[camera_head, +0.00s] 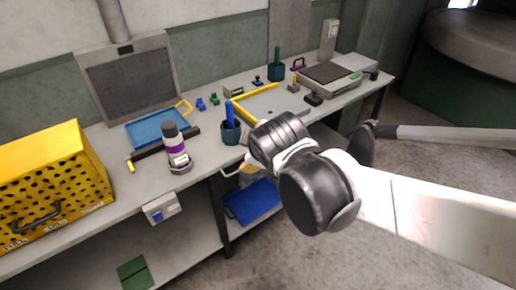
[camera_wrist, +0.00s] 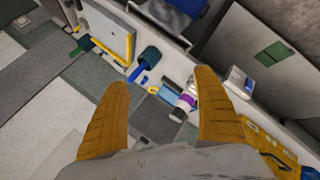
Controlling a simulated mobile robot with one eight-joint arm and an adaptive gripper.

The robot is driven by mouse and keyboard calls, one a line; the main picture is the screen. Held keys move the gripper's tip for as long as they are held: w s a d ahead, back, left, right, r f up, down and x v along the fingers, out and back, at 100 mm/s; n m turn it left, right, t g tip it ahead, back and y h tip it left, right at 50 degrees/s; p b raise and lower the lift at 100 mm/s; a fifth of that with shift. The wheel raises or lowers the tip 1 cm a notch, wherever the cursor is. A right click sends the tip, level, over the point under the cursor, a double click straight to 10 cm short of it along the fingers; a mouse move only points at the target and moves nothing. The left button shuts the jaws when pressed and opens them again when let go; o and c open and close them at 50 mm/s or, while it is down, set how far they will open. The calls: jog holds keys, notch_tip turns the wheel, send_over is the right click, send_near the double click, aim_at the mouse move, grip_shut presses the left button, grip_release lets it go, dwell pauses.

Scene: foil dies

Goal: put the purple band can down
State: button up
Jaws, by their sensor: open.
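The purple band can (camera_head: 175,146), with a dark top and a purple band, stands upright on the workbench in the head view. A small grey and white item (camera_head: 180,162) is at its front foot; I cannot tell whether they touch. In the wrist view the can (camera_wrist: 187,101) shows beyond my fingers, near the right fingertip and apart from it. My gripper (camera_wrist: 162,80) is open, its two orange fingers spread with nothing between them. In the head view my arm hides most of the gripper, which is out in front of the bench.
A yellow perforated box (camera_head: 52,180) stands left of the can. A blue tray (camera_head: 158,128) and a dark bar lie behind it. A dark teal cup (camera_head: 231,133) with a blue item stands to its right. The bench front beside the can has a little clear room.

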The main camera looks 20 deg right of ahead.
jog(key=s+d+m+g+y, duration=0.1)
jog(key=s+m+g, duration=0.1)
jog(key=s+m, duration=0.8)
jog(key=shift+s+d+f+m, duration=0.3)
jog(key=shift+s+f, duration=0.15)
jog(key=shift+s, duration=0.35)
jog(key=shift+f+b, duration=0.75)
